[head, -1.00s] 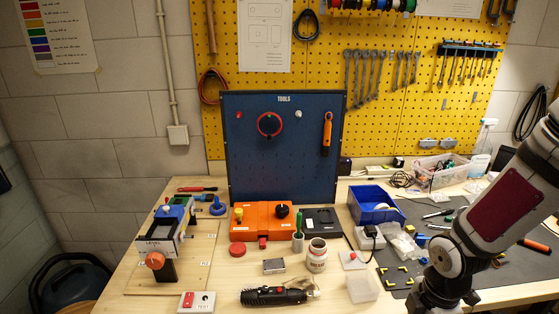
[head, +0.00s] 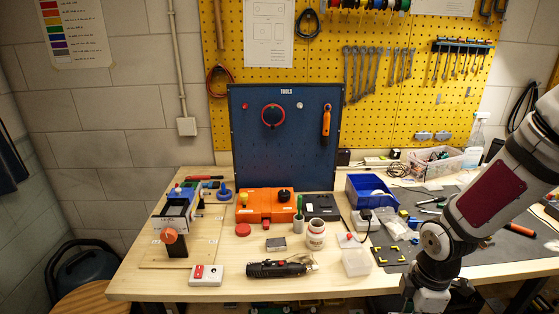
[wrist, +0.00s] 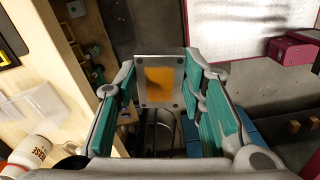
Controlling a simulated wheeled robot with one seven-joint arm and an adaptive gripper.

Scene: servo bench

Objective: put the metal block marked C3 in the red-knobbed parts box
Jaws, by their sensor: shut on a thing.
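My gripper (wrist: 160,92) has its teal pads shut on a square metal block (wrist: 159,81) with an orange centre and a small dark spot near each corner. I cannot read a C3 mark on it. In the head view my arm reaches down at the bottom right and the fingers do not show. A small white piece with a red knob (head: 349,239), perhaps the lid of the parts box, lies on the bench. Just in front of it is a clear open box (head: 356,262). A clear shape at left in the wrist view (wrist: 38,106) may be this box.
A white jar (head: 316,236) stands left of the clear box, with a black tool (head: 277,269) in front. Another grey metal block (head: 276,244) lies left of the jar. A blue bin (head: 361,202) stands behind. Bare wood shows along the front edge (head: 230,293).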

